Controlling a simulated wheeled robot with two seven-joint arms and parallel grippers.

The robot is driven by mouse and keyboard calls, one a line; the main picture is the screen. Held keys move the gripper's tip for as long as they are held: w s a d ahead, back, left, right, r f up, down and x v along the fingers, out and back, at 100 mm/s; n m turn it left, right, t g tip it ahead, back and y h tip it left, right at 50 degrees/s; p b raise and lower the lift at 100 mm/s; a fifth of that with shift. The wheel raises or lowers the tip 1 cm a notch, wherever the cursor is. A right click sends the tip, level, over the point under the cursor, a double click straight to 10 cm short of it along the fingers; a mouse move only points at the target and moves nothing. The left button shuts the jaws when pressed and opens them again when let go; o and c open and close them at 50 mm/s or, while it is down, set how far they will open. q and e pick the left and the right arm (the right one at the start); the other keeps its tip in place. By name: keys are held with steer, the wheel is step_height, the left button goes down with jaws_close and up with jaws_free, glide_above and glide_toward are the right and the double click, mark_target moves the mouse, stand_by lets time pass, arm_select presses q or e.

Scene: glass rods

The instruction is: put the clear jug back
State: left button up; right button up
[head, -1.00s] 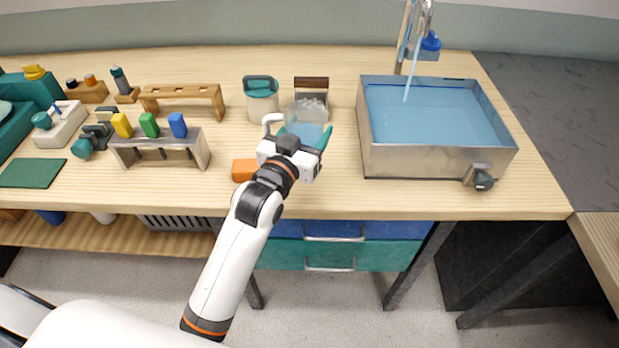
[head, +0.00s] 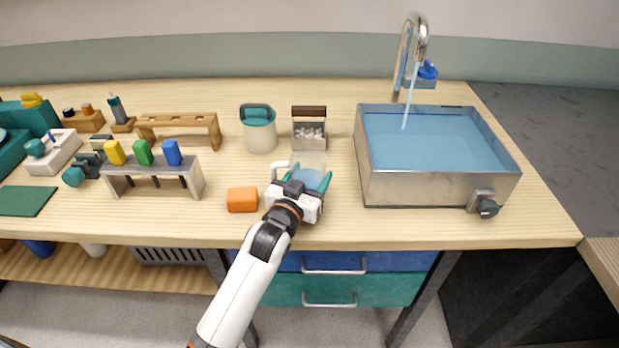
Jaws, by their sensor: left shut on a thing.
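The clear jug (head: 308,164) is see-through with a pale bluish look and a white handle at its left. It is on or just above the bench, in front of the small box of white pieces. My left gripper (head: 308,184) has its teal fingers around the jug, shut on it from the front. The gripper hides the jug's lower part, so I cannot tell whether its base touches the bench. My right gripper is not in view.
A metal basin of water (head: 420,188) with a running tap (head: 417,40) is at right. Bench is clear between jug and basin.

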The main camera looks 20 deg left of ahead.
arm_select(q)
steer(key=shift+f, duration=0.15)
steer(key=o, duration=1.1)
steer(key=shift+f, duration=0.1)
steer(key=s, duration=0.4)
steer(key=s+a, duration=0.1)
steer(key=s, duration=0.7)
steer(key=shift+a, duration=0.15)
